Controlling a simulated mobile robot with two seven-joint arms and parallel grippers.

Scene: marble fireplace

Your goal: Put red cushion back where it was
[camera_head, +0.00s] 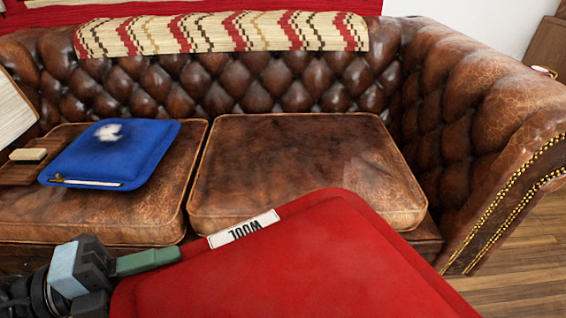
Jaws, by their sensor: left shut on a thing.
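The red cushion (310,265) fills the lower middle of the head view, in front of the sofa, with a white label reading "WOOL" upside down on its far edge. My left gripper (150,260) comes in from the lower left and is shut on the cushion's left edge. One green finger shows beside the label; the other finger is hidden. The brown leather sofa (300,165) stands behind, and its right seat is bare. My right gripper is out of view.
A blue cushion (110,155) with a white patch and a thin pale stick lies on the left seat. A wooden board (22,172) with a pale block (28,154) lies beside it. A striped blanket (220,33) hangs over the backrest. The sofa's right armrest (505,130) rises high.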

